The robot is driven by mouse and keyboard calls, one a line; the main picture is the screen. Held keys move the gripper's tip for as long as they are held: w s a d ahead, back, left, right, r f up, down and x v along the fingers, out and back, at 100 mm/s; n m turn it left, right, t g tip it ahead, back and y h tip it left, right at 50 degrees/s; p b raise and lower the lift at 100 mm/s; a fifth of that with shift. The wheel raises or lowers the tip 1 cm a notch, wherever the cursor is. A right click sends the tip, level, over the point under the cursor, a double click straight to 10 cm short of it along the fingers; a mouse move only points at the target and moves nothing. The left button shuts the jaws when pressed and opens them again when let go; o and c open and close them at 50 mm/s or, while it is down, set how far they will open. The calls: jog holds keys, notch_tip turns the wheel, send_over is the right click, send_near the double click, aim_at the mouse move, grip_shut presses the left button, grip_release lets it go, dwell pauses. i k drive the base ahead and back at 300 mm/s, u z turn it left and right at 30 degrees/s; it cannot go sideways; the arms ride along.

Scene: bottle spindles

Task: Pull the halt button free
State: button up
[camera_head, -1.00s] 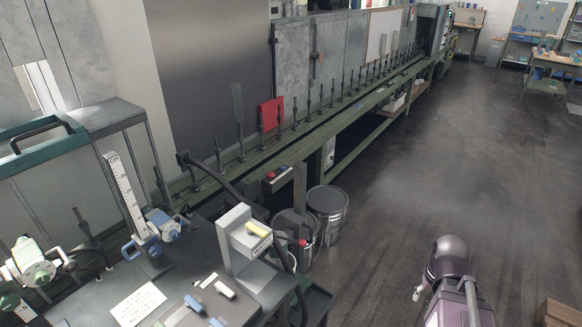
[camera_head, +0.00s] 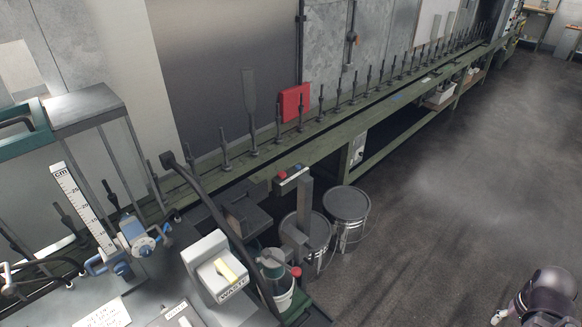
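Two red buttons show, and I cannot tell by label which is the halt button. One red button (camera_head: 282,174) sits beside a blue one on a small control box (camera_head: 291,181) at the front edge of the green bench. Another red button (camera_head: 296,271) stands low by the grey post, beside the metal drums. Both are too small to tell whether they are pressed in. Part of my arm (camera_head: 546,296), dark purple and rounded, shows at the lower right, well apart from both.
The long green bench (camera_head: 400,98) carries a row of upright spindles and a red panel (camera_head: 294,103). Metal drums (camera_head: 346,204) stand on the floor before it. A grey box marked WASTE (camera_head: 207,265) stands on the near table. The floor (camera_head: 440,190) on the right is clear.

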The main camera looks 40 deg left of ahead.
aim_at(281, 175)
jog(key=i, duration=0.8)
jog(key=u, duration=0.6)
jog(key=i, duration=1.05)
jog(key=u, duration=0.55)
